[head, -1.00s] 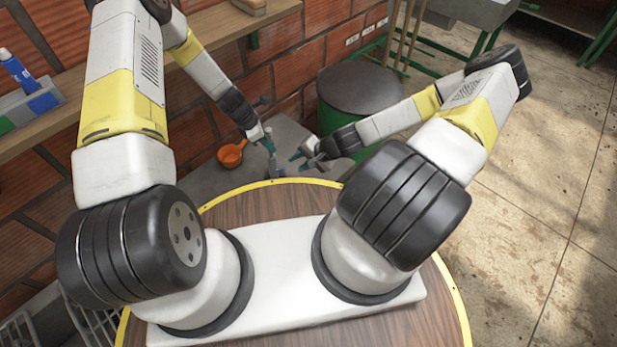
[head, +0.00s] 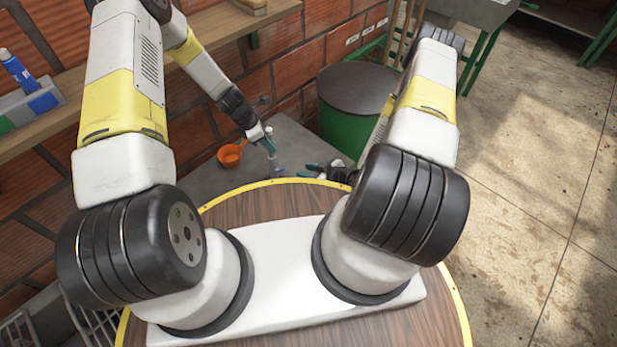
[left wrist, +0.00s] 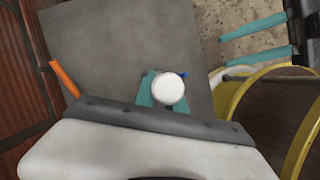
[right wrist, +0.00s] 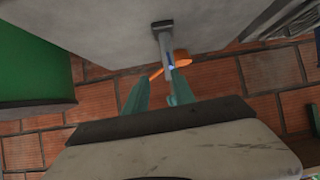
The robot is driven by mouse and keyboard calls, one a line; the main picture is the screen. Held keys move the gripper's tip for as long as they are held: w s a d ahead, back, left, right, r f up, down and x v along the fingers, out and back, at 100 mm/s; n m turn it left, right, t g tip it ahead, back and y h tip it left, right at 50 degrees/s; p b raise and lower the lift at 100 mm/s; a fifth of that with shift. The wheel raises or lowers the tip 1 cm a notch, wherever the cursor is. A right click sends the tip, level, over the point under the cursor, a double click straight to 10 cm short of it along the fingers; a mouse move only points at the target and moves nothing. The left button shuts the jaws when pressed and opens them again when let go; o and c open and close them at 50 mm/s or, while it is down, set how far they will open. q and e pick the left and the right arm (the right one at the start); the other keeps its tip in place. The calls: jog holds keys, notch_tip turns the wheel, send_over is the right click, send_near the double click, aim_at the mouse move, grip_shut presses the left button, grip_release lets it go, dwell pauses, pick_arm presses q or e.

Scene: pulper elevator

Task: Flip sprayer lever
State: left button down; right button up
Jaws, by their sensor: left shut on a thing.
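The sprayer shows in the left wrist view as a round white top (left wrist: 168,90) with a small blue lever (left wrist: 184,75) at its side. In the head view the sprayer (head: 275,164) is a small grey upright piece over the grey surface. In the right wrist view it is a grey shaft (right wrist: 164,40). My left gripper (head: 270,148) is shut on the sprayer, with its teal fingers partly hidden under the white top. My right gripper (head: 315,168) is open and apart from it, to its right in the head view. Its two teal fingers (right wrist: 158,92) have a gap between them.
An orange scoop (head: 231,155) lies on the grey surface (head: 205,180) left of the sprayer. A green drum with a dark lid (head: 355,88) stands behind on the right. A brick wall and a wooden shelf (head: 110,97) bound the left. The floor at right is open.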

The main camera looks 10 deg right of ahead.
jog(key=w+a+f, duration=0.1)
jog(key=w+a, duration=0.1)
jog(key=w+a+f+n+y, duration=0.1)
jog(key=w+a+f, duration=0.1)
jog(key=a, duration=0.1)
jog(key=w+a+f+n, duration=0.1)
jog(key=w+a+f, duration=0.1)
jog(key=shift+w+a+f, duration=0.2)
jog(key=shift+w+a, duration=0.05)
jog(key=shift+a, duration=0.1)
jog(key=shift+s+d+t+y, duration=0.1)
jog(key=shift+s+t+y, duration=0.1)
jog(key=shift+t+y, duration=0.4)
jog(key=s+d+r+g+h, duration=0.1)
jog(key=s+d+r, duration=0.6)
jog(key=x, duration=1.2)
jog(key=shift+s+a+f, duration=0.15)
jog(key=shift+s+f, duration=0.05)
jog(key=shift+f, duration=0.3)
jog(key=shift+s+d+f+t+y, duration=0.15)
jog(key=shift+s+d+t+y, duration=0.05)
jog(key=shift+s+t+y, duration=0.1)
jog(key=v, duration=1.2)
pick_arm(q)
jog(key=c, duration=1.3)
grip_release()
